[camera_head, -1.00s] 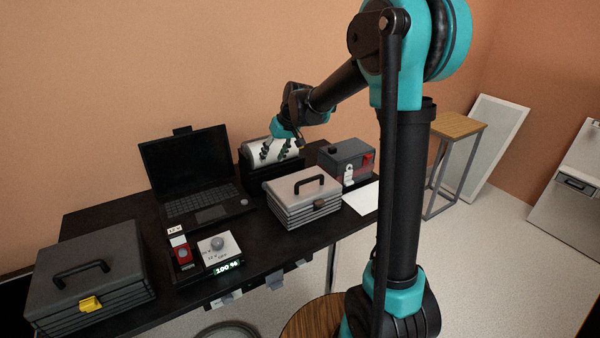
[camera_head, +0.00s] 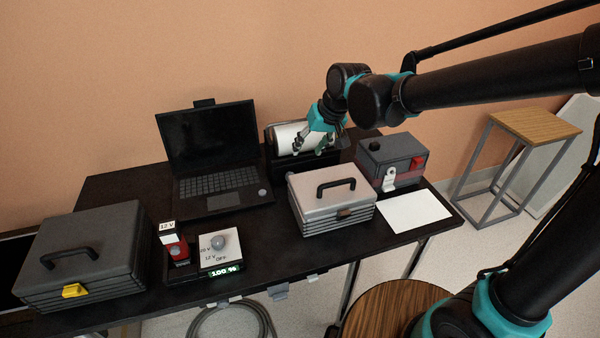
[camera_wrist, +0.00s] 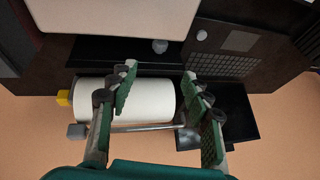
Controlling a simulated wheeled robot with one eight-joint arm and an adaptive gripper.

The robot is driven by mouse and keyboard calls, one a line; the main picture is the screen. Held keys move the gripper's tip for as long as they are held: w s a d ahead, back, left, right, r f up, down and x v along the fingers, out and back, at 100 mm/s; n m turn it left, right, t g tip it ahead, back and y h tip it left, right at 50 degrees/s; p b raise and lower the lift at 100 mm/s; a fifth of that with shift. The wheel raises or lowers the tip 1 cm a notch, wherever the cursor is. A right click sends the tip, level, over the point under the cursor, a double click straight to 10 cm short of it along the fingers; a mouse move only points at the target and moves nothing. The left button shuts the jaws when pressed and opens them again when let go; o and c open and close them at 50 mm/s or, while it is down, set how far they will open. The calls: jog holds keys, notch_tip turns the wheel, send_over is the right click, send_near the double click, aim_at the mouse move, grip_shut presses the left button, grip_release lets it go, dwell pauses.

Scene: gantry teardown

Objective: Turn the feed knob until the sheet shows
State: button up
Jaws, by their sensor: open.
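A white roll (camera_head: 287,137) lies in a dark holder at the back of the table. It also shows in the wrist view (camera_wrist: 150,100), with a yellow piece (camera_wrist: 64,98) and a grey block (camera_wrist: 76,131) at its left end. I cannot tell which part is the feed knob; a dark knob (camera_head: 376,146) also sits on the grey box. My gripper (camera_head: 315,146) is open over the roll, its fingers spread and empty (camera_wrist: 157,78). Whether they touch the roll is unclear. A white sheet (camera_head: 414,212) lies flat at the table's right end.
A light case (camera_head: 330,208) stands in front of the roll. The grey box (camera_head: 402,162) with a red part is to the right. A laptop (camera_head: 212,160) and a dial unit (camera_head: 219,252) reading 100 % are left. A dark toolbox (camera_head: 85,255) stands at far left.

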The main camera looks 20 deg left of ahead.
jog(key=x, duration=1.6)
jog(key=shift+s, duration=0.1)
jog(key=shift+c, duration=0.5)
grip_shut()
jog(key=shift+d+f+g+y, duration=0.1)
jog(key=shift+g+y, duration=0.4)
jog(key=shift+y, duration=0.1)
jog(key=shift+o, duration=0.5)
grip_release()
jog(key=v, duration=1.2)
